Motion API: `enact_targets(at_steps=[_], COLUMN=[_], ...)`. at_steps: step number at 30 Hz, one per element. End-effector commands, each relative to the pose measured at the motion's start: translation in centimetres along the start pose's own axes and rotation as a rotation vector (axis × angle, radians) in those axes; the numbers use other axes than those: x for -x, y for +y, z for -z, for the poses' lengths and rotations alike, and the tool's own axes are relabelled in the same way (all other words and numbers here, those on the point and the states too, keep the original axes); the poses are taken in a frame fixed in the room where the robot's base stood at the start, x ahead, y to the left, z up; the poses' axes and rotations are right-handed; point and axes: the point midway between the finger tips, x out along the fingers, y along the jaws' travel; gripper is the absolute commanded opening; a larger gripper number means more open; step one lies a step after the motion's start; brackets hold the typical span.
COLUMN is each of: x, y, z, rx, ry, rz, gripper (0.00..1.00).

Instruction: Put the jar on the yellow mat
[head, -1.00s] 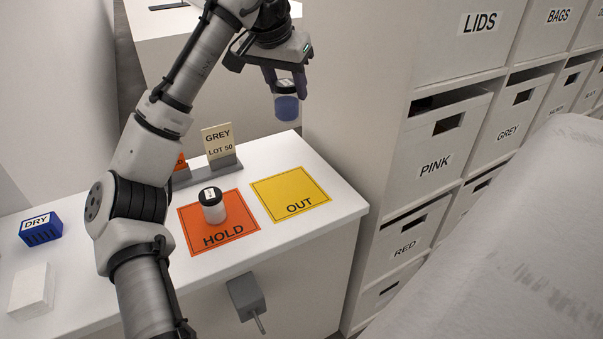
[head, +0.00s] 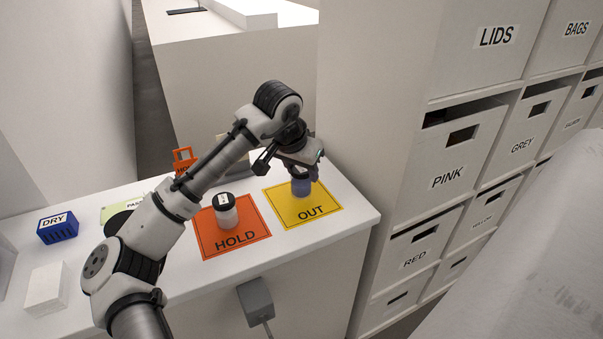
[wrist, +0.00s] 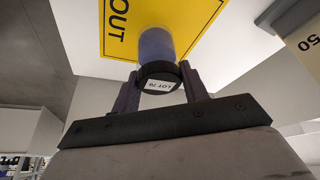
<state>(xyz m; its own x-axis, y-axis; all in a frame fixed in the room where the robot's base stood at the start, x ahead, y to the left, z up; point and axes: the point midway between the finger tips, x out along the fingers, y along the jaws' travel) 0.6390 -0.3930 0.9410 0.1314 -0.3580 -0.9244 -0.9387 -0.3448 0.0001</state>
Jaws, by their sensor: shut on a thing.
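The jar with blue contents (head: 301,187) is upright at the yellow OUT mat (head: 284,215) in the head view. My gripper (head: 303,171) is shut on it from above. In the wrist view the jar (wrist: 155,46) shows its black lid with a "LOT 70" label between the two fingers (wrist: 158,84), with the yellow mat (wrist: 190,14) beyond its base. Whether the base touches the mat or hangs just above it, I cannot tell.
A white-filled jar with a black lid (head: 226,211) stands on the orange HOLD mat (head: 208,243), left of the yellow mat. A blue DRY box (head: 58,229) and a white block (head: 46,288) are farther left. Labelled bins (head: 447,176) stand at right.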

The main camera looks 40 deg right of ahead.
Motion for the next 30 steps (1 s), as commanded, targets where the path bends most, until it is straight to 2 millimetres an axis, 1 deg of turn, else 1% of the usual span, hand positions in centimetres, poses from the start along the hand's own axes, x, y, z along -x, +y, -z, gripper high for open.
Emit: enact_targets(at_steps=[1, 3, 14, 15, 19, 26, 30], x=[-0.7, -1.3, -1.8, -1.7, -1.7, -1.7, -1.2], y=[0.0, 0.0, 0.0, 0.0, 0.0, 0.0, 0.0], z=[-0.3, -0.6, -0.7, -0.7, -0.7, -0.7, -0.6], rx=[0.000, 0.000, 0.000, 0.000, 0.000, 0.000, -0.001], ry=[-0.001, 0.000, 0.001, 0.001, 0.001, 0.001, 0.001], rz=[-0.001, -0.001, -0.001, 0.000, 0.000, 0.000, 0.000], gripper=[0.20, 0.20, 0.20, 0.49, 0.66, 0.66, 0.66])
